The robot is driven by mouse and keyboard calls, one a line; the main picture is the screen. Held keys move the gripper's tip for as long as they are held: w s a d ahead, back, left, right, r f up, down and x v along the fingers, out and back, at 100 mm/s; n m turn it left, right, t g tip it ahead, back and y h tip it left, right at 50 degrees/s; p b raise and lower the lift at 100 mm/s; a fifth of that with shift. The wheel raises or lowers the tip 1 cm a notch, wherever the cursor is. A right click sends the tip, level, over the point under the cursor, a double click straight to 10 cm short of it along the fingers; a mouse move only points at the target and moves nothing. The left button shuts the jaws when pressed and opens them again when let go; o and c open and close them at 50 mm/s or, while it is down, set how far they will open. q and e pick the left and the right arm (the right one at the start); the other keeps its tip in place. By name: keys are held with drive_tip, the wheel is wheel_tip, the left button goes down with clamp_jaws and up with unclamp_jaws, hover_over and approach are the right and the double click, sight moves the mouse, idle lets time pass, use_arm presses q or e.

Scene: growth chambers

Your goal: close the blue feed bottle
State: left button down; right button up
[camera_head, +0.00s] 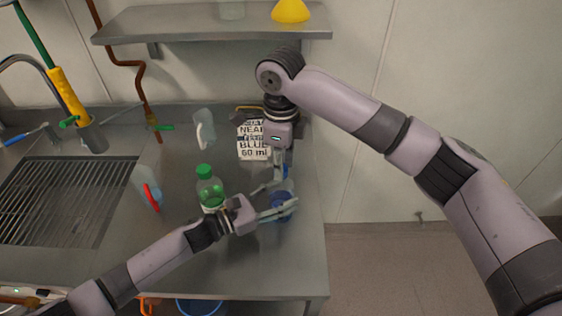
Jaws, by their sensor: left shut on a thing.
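The blue feed bottle (283,207) is a small clear bottle with blue liquid, upright near the right edge of the steel counter. My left gripper (280,199) comes in from the left and is shut on the bottle, its fingers around its sides. My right gripper (282,172) points down just above the bottle. A small blue patch shows between its fingers, perhaps the cap; I cannot tell whether the fingers are shut on it or whether it touches the bottle. The bottle's mouth is hidden.
A green-capped bottle (209,190) stands just left, close to my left gripper. A printed sign (253,141) reading "BLUE 60 ml" stands behind. A clear jug (204,129) and a red-handled clear container (148,188) are farther left, beside the sink grate (55,200). A shelf (205,24) overhangs the back.

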drive_tip(key=o, duration=0.4)
drive_tip(key=shift+r, duration=2.25)
drive_tip(key=shift+c, duration=0.4)
